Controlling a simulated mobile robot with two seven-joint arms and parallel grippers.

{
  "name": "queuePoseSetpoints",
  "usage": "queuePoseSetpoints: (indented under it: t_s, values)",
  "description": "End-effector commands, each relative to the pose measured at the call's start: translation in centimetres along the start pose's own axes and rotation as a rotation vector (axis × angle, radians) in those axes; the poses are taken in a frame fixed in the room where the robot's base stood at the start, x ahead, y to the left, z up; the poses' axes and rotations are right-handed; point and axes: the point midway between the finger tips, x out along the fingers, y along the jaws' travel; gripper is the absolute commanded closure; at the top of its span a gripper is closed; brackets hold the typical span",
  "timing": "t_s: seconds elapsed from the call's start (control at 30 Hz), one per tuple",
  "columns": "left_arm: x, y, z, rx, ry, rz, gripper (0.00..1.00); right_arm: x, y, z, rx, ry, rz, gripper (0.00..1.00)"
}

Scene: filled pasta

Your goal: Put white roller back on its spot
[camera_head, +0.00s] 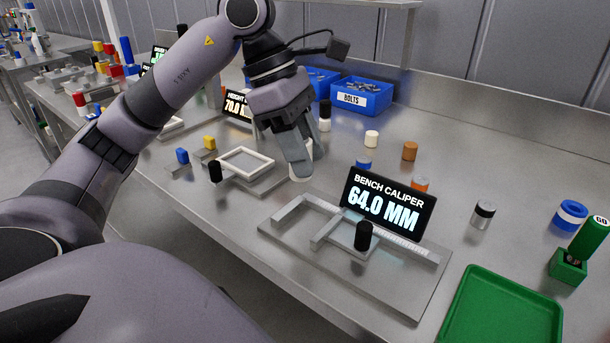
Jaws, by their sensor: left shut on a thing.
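My left gripper (297,160) reaches down over the middle of the bench, its fingers shut on a white roller (307,148). The fingers hide much of the roller, and I cannot tell whether its lower end touches the bench. A smaller white cylinder (372,138) stands on the bench to the right of the gripper. My right gripper is not in view.
The bench caliper (418,294) with its 64.0 MM display (388,205) stands in front. A white square frame (246,162) lies to the left. A green tray (502,308) is at front right.

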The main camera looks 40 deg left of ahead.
Motion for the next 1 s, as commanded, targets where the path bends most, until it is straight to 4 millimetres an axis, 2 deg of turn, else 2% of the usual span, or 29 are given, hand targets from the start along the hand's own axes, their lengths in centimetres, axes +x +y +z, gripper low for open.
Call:
queuePoseSetpoints:
  t_s: [0.03,0.2,0.4,0.6,1.0]
  values:
    - [-1.9,0.1,0.9,0.005,-0.007,0.005,1.0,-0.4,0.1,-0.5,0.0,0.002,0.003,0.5]
    - [-5.7,0.0,2.5,0.003,-0.005,0.004,1.0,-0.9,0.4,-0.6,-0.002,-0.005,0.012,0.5]
    - [-8.6,0.0,3.5,0.0,0.0,0.002,1.0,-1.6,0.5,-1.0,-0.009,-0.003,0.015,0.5]
    - [-9.7,0.0,4.0,0.0,0.0,0.0,1.0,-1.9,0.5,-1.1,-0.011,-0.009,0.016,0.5]
    - [-9.8,0.2,4.1,-0.015,0.001,0.005,1.0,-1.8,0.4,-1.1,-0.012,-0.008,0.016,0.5]
